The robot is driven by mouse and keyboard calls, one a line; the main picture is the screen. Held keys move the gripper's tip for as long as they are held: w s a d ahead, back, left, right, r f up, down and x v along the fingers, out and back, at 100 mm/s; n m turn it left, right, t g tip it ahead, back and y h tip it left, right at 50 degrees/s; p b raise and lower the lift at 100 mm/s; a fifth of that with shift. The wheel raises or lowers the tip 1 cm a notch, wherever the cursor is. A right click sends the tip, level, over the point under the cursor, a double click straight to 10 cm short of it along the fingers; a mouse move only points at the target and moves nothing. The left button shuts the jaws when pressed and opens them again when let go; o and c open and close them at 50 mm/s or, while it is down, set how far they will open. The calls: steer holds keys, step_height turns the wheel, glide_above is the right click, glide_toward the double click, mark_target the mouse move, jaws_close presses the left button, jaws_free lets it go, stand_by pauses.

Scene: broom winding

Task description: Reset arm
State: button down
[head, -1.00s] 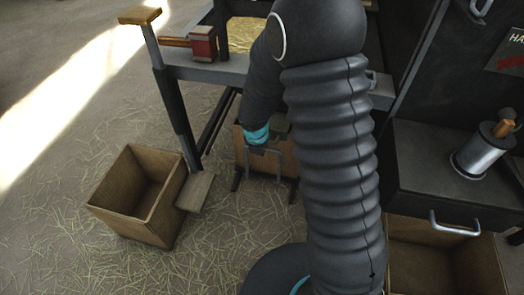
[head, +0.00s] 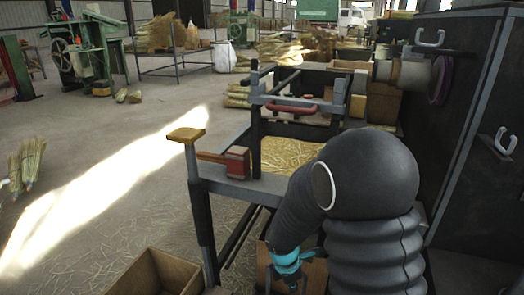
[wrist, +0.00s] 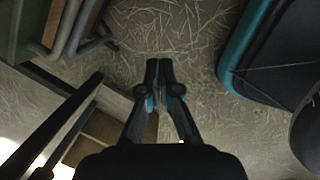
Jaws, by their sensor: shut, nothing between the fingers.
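My gripper (wrist: 158,68) points down at the straw-strewn floor in the wrist view, its two dark fingers together with nothing between them. In the head view my gripper (head: 287,284) shows only partly at the bottom, below the teal band of my wrist, in front of a brown panel. My arm is bent over and hangs down beside the workbench (head: 240,187). The fingertips are hard to make out in the head view.
A red-headed mallet (head: 237,162) lies on the bench edge by a tan-topped post (head: 187,135). A dark cabinet (head: 455,125) rises at the right. Open floor stretches left.

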steer(key=s+d+r+m+t+y, duration=0.1)
steer(key=s+d+r+m+t, duration=0.1)
steer(key=s+r+m, duration=0.7)
steer(key=s+d+r+m+t+y, duration=0.1)
steer(key=s+d+r+m, duration=0.4)
steer(key=s+r+m, duration=0.5)
step_height(320, 180, up, 8)
steer(key=m+t, duration=0.1)
steer(key=m, duration=0.1)
steer(key=shift+s+m, duration=0.3)
